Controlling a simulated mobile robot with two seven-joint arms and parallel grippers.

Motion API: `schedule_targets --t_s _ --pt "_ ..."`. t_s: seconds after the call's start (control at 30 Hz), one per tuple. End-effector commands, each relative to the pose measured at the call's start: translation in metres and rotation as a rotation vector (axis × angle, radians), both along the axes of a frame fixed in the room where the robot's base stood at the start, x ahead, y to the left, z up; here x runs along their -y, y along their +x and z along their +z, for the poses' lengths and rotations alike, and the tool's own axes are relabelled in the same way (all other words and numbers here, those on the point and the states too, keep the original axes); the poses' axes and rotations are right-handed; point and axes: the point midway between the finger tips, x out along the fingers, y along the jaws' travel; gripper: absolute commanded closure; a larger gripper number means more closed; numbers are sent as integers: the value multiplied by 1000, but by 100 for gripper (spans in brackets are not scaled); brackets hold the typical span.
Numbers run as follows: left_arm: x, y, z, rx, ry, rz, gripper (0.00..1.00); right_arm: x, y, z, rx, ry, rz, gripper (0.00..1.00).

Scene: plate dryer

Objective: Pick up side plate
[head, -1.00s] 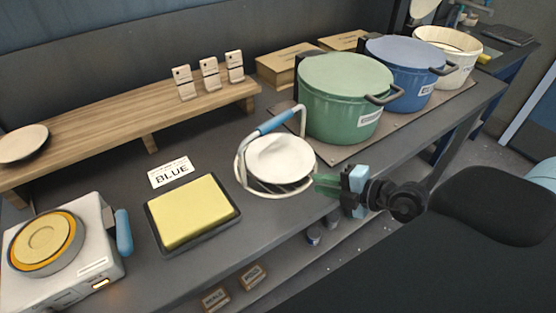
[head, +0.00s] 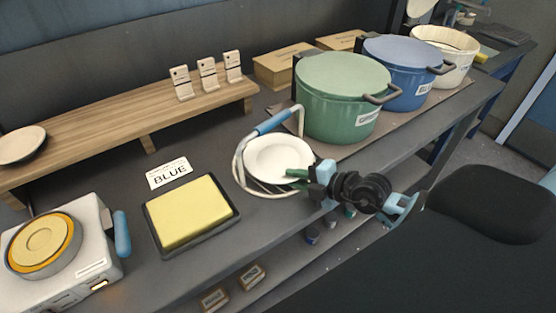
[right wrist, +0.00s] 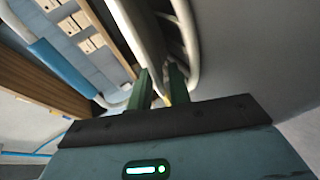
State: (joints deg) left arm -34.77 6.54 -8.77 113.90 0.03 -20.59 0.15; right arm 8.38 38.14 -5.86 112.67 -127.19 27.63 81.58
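A white round side plate (head: 279,158) lies tilted in a round wire rack (head: 243,178) with a blue handle (head: 272,125), in the middle of the head view. My right gripper (head: 297,179) has its green fingertips at the plate's right front rim. In the right wrist view the two green fingers (right wrist: 160,88) stand apart, with the pale plate edge (right wrist: 138,30) running down between them. A dark gap shows beside the right finger, and firm contact on both sides is not visible. My left gripper is not in view.
A green pot (head: 345,100) stands close behind the rack, with a blue pot (head: 400,75) beyond. A yellow sponge (head: 190,212) on a dark tray and a BLUE card (head: 169,173) lie left. A wooden shelf (head: 130,120) runs along the back. The counter's front edge is near the gripper.

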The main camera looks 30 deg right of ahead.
Motion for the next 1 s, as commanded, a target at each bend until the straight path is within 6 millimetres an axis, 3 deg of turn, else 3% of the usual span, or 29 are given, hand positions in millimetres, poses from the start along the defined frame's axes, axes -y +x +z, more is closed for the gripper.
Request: schedule_targets --t_s 0.17,0.33,0.77,1.0 --pt "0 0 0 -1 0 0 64 0 0 0 0 0 0 81" --pt "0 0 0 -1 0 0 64 0 0 0 0 0 0 100" --pt "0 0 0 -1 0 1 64 0 1 2 5 0 0 100" --pt "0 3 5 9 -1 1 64 0 1 16 10 3 -1 100"
